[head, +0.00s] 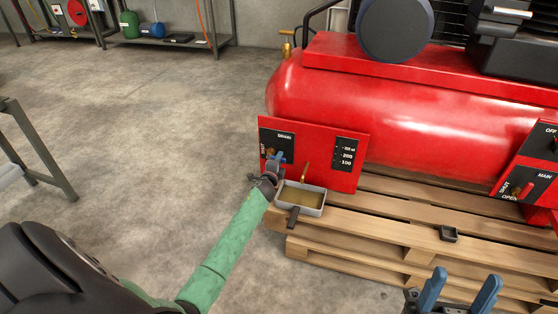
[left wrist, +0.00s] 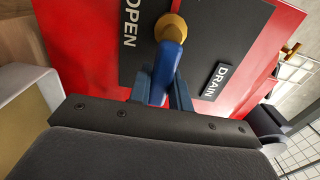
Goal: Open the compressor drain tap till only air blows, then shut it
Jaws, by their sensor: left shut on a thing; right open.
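The red compressor (head: 420,110) carries a dark drain panel (head: 288,140) on its red plate. The drain tap has a brass pivot and a blue lever (left wrist: 171,62). In the head view the tap is small and partly covered by my left gripper (head: 277,166). My left gripper's blue fingers (left wrist: 161,90) are shut on the lever, which lies between the OPEN and DRAIN lettering. A thin brass-coloured spout or stream (head: 305,172) stands above a grey tray (head: 322,203) holding yellowish-brown liquid; I cannot tell whether it flows. My right gripper (head: 458,290) is open and empty.
A scale with volume marks (head: 345,154) is beside the drain panel. A wooden pallet (head: 400,227) bears the compressor, with a small black holder (head: 448,234) on it. A control panel (head: 530,187) with a red handle is at right.

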